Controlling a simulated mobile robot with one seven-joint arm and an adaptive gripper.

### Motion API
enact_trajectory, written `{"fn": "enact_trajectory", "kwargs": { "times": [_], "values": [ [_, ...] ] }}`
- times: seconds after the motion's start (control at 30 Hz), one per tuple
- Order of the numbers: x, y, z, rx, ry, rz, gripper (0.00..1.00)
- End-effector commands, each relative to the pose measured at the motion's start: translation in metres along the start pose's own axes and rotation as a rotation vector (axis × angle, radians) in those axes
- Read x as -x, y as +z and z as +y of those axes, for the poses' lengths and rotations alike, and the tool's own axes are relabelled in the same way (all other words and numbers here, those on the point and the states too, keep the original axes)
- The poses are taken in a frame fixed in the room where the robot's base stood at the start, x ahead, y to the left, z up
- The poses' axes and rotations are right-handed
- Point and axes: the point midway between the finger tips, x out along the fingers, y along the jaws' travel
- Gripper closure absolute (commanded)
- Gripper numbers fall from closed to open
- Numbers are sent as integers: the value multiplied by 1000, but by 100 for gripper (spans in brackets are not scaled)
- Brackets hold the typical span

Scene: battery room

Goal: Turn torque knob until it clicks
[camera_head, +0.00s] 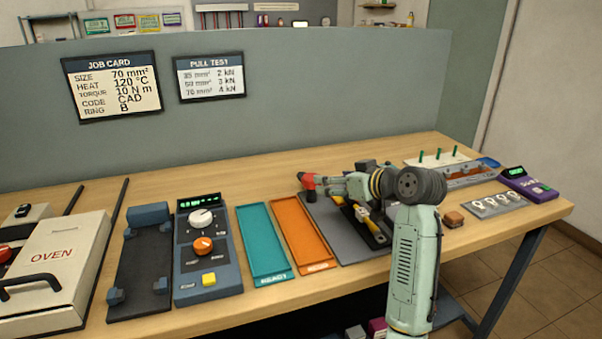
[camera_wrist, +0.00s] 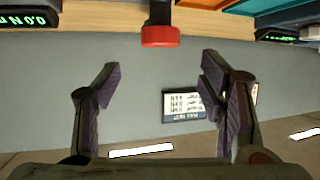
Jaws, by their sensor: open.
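In the head view a red part (camera_head: 308,182) stands by the far end of my arm, over the bench. My gripper (camera_wrist: 160,68) is open and empty, with its two dark fingers spread wide. In the head view my arm hides most of the gripper and the tool area. No marks on the knob can be read.
A blue control box (camera_head: 208,267), a teal tray (camera_head: 261,258) and an orange tray (camera_head: 301,233) stand left of my arm. A purple meter (camera_head: 528,186) stands at the right end. A grey divider (camera_head: 300,90) with signs rises behind the bench.

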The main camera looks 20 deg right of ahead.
Motion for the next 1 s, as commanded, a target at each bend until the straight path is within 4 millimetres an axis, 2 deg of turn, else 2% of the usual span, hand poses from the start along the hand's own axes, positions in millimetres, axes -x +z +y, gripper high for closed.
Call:
{"fn": "enact_trajectory", "kwargs": {
  "times": [0.17, 0.4, 0.6, 0.77, 1.0],
  "values": [
    [-24, -2, -1, -2, -4, -4, 36],
    [-70, -2, -1, -3, -3, -3, 36],
    [-97, -1, -1, -2, -2, -2, 36],
    [-105, 0, -1, 0, 0, -1, 36],
    [-106, 0, -1, 0, 1, 0, 36]
  ]
}}
